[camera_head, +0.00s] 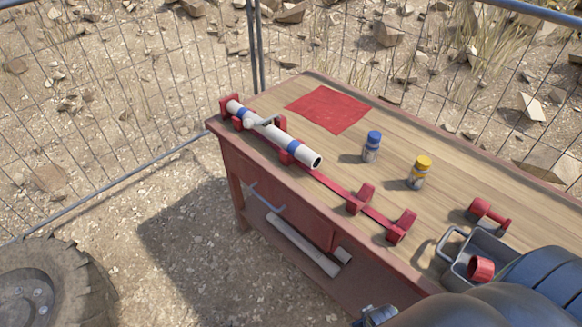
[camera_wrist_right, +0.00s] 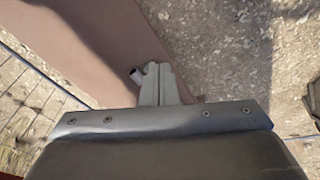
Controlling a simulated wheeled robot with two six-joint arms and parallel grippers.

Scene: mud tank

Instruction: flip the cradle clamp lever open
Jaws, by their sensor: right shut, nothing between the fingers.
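A white tube with blue bands (camera_head: 272,133) lies in a long red cradle (camera_head: 334,186) along the bench's near left edge. A small grey clamp lever (camera_head: 263,121) sits at the tube's upper part, close to a red cradle support; it lies low over the tube, and its exact angle is too small to tell. My right gripper (camera_wrist_right: 160,85) is shut and empty in the right wrist view, in front of a brown surface. In the head view, only a small piece of it (camera_head: 376,316) shows at the bottom edge, far from the lever. My left gripper is not in view.
A red mat (camera_head: 328,109), a blue-capped jar (camera_head: 371,147) and a yellow-capped jar (camera_head: 419,173) stand on the wooden bench (camera_head: 465,180). A red spool-shaped part (camera_head: 488,215) and a grey metal basket (camera_head: 489,245) are at the right. A wire fence stands behind.

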